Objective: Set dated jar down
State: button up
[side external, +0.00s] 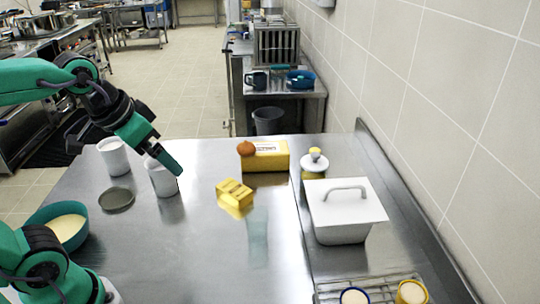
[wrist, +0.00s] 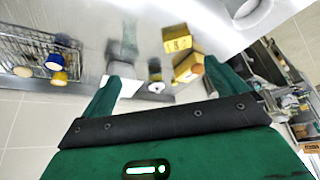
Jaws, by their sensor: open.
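A white jar (side external: 162,180) stands upright on the steel counter (side external: 190,255), partly hidden by my gripper (side external: 166,158). A second white jar (side external: 113,157) stands to its left, near a flat grey lid (side external: 117,199) on the counter. No date is readable on either, so I cannot tell which is the dated jar. My gripper is open, its fingers just above and in front of the nearer jar; I cannot tell whether they touch it. In the wrist view, my fingers (wrist: 162,74) are spread with no jar between them; a round grey-white thing (wrist: 246,9) is cut off at the top.
A teal bowl (side external: 68,225) is at left. A wire rack (side external: 378,283) holds cups.

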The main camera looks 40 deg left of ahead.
jog(key=shift+s+a+f+n, duration=0.1)
jog(key=shift+s+f+n, duration=0.05)
jog(key=shift+s+f, duration=0.55)
jog(key=shift+s+a+f+n, duration=0.15)
jog(key=shift+s+f, duration=0.25)
jog(key=shift+s, duration=0.45)
jog(key=shift+d, duration=0.1)
